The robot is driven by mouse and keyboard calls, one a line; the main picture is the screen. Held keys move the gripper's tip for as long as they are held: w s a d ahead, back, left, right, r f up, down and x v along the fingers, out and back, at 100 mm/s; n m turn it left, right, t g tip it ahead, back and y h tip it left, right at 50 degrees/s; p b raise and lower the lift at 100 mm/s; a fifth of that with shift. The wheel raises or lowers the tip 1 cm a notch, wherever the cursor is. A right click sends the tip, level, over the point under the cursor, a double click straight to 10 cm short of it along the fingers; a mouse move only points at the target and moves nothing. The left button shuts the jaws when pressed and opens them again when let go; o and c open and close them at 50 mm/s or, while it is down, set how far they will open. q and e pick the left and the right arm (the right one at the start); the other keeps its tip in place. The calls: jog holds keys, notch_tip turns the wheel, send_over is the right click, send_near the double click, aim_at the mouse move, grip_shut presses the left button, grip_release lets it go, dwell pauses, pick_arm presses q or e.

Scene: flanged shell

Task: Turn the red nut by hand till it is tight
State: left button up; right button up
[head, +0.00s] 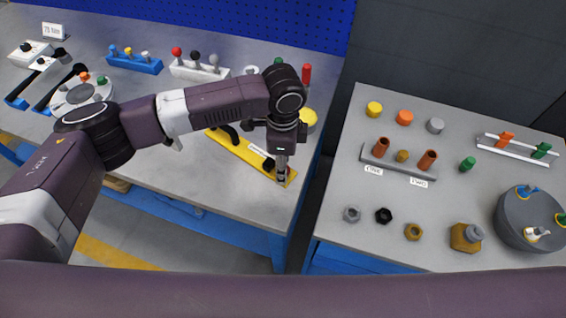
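I cannot pick out a red nut for certain. A grey round shell (522,228) stands at the right edge of the right table, with blue (527,189), white (537,235) and green (561,219) fittings on top; its right side is cut off. A pale round flanged part (72,100) with an orange knob (85,76) sits on the left table, partly behind my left arm. My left gripper (282,177) points down over the right end of a yellow bar (238,147); its fingers are too small to judge. My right gripper is out of view.
The right table holds a grey holder (399,167) with brown cylinders, loose nuts (383,215) and coloured caps (404,117). Blue (134,64) and white (200,71) knob racks stand at the back left. A gap separates the tables. My own link crosses the bottom.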

pick_arm(q)
jog(key=c, duration=1.2)
jog(key=shift+r+m+p, duration=0.15)
jog(key=shift+m+p, duration=0.25)
jog(key=shift+p, duration=0.25)
grip_shut()
jog(key=shift+m+p, duration=0.55)
jog(key=shift+m, duration=0.05)
jog(key=o, duration=1.2)
grip_release()
